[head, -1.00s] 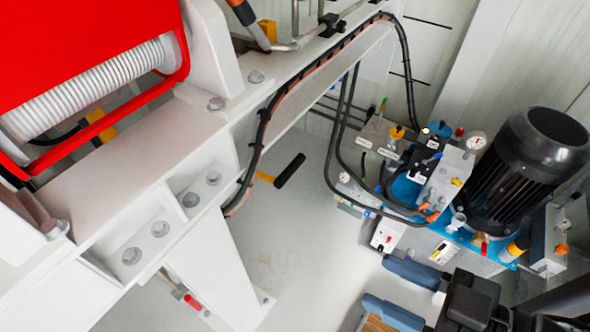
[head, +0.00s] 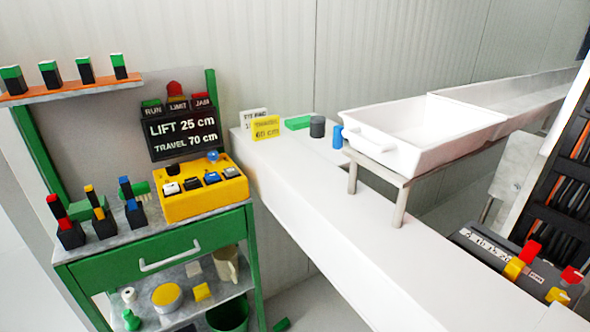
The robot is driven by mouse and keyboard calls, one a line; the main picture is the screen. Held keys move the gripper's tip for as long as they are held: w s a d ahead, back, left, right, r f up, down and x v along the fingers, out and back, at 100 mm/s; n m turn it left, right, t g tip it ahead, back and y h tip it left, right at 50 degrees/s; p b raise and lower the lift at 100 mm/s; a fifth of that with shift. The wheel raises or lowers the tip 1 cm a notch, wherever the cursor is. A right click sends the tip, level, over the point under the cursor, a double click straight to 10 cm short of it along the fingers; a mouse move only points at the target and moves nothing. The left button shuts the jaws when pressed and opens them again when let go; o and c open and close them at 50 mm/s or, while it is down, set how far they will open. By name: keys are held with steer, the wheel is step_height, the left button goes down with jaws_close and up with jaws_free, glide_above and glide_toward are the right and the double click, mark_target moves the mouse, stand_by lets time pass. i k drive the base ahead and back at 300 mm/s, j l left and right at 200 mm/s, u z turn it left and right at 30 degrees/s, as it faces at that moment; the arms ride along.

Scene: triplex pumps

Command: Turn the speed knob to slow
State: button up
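I cannot make out a knob marked for speed. A yellow control box (head: 204,193) on the green cart carries several black, white and blue controls, with a small blue ball (head: 213,156) at its back edge; their labels are too small to read. A dark grey panel (head: 490,250) at the lower right has a strip of small marks and red and yellow levers (head: 522,259). Whether either holds the speed knob, I cannot tell. My gripper is outside the head view.
A black sign (head: 184,132) reads LIFT 25 cm, TRAVEL 70 cm. The green cart (head: 165,252) holds several coloured blocks. A long white beam (head: 330,235) runs past it, with a white tray (head: 420,132) on a stand. Black cables (head: 565,165) hang at the right.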

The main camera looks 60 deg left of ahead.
mark_target(213, 156)
steer(key=i+j+u, duration=0.15)
steer(key=j+u, duration=0.15)
steer(key=u, duration=0.15)
steer(key=i+j+u, duration=0.15)
steer(key=u, duration=1.45)
steer(key=k+l, duration=0.35)
